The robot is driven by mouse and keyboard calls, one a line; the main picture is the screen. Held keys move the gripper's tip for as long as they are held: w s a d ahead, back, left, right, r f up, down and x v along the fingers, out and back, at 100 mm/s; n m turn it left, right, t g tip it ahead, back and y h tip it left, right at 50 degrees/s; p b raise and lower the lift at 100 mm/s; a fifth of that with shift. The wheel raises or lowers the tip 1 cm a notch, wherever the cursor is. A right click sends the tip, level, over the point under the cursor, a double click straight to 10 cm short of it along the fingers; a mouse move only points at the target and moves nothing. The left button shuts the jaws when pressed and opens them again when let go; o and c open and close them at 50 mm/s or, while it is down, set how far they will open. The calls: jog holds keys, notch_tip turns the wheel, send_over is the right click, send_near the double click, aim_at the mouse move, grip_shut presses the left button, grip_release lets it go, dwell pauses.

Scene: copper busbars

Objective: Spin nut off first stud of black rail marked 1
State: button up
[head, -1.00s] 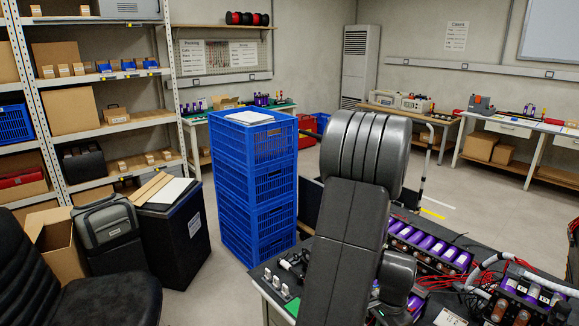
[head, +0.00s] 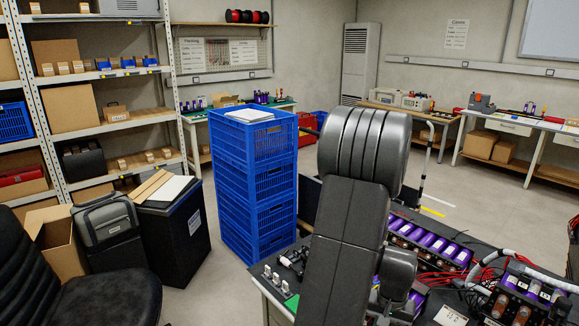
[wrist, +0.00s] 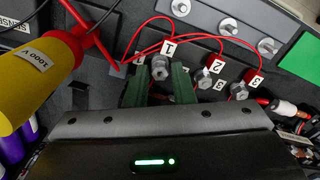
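In the wrist view, a silver nut on a stud (wrist: 159,68) stands on a dark rail beside a white tag marked 1 (wrist: 168,47). My gripper (wrist: 158,82) has green-faced fingers, one on each side of this nut. The fingers are apart, with small gaps to the nut. The rail's full outline is hidden by my gripper. In the head view my arm hides the gripper.
Red leads (wrist: 190,40) loop close above the studs. A yellow 1000 V cylinder (wrist: 42,75) lies at left. Large washered bolts (wrist: 228,27) line the upper right, near a green block (wrist: 302,57). Blue crates (head: 254,190) stand beside the table.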

jog(key=m, duration=0.4)
jog(key=shift+m, duration=0.4)
jog(key=m, duration=0.5)
jog(key=shift+b, duration=0.35)
grip_shut()
jog(key=shift+n, duration=3.5)
jog(key=shift+r, duration=0.15)
jog(key=shift+r+p, duration=0.3)
jog(key=shift+r, duration=0.2)
